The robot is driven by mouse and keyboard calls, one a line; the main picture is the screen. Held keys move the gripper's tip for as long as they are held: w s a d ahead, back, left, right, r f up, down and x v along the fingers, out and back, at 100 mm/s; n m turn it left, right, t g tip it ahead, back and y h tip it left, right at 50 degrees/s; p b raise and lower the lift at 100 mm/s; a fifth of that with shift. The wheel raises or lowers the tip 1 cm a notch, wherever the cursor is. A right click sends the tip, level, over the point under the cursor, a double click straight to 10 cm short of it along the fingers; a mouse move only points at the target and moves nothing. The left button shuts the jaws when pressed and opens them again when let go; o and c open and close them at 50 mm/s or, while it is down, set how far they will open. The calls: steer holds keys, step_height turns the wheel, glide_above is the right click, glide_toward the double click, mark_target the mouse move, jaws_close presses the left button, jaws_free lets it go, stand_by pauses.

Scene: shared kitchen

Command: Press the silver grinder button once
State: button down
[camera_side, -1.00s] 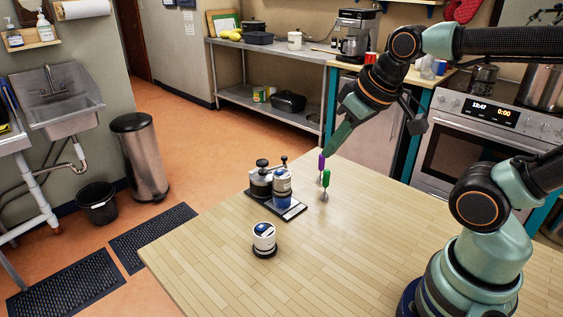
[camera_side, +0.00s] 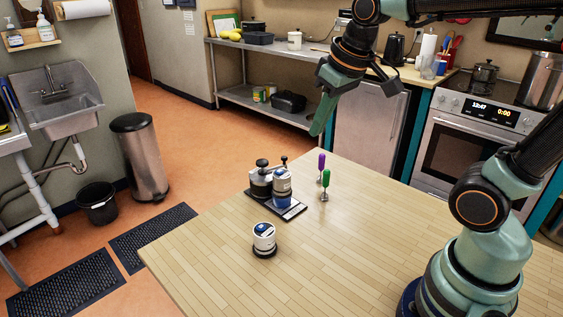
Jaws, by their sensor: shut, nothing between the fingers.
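A dark tray (camera_side: 294,212) on the wooden table holds a silver-and-blue cylinder (camera_side: 282,186) and a dark pot-like device (camera_side: 260,184) with a black knob. A shorter white cylinder (camera_side: 264,238) with a blue mark and a dark base stands apart, in front of the tray. Which of these is the grinder, and where its silver button is, I cannot tell at this size. My gripper (camera_side: 316,132) is shut and empty, pointing down, in the air above and behind the tray, touching nothing.
The right and front of the wooden table (camera_side: 340,250) are clear. A metal shelf (camera_side: 275,94), a cabinet and a stove (camera_side: 470,140) are behind.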

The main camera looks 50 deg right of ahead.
steer(key=w+d+g, duration=0.2)
steer(key=w, duration=0.6)
steer(key=g, duration=0.2)
glide_above(279, 171)
steer(key=shift+d+f, duration=0.1)
steer(key=shift+f, duration=1.25)
steer(key=shift+f, duration=0.1)
step_height(279, 171, down, 14)
steer(key=shift+r, duration=0.1)
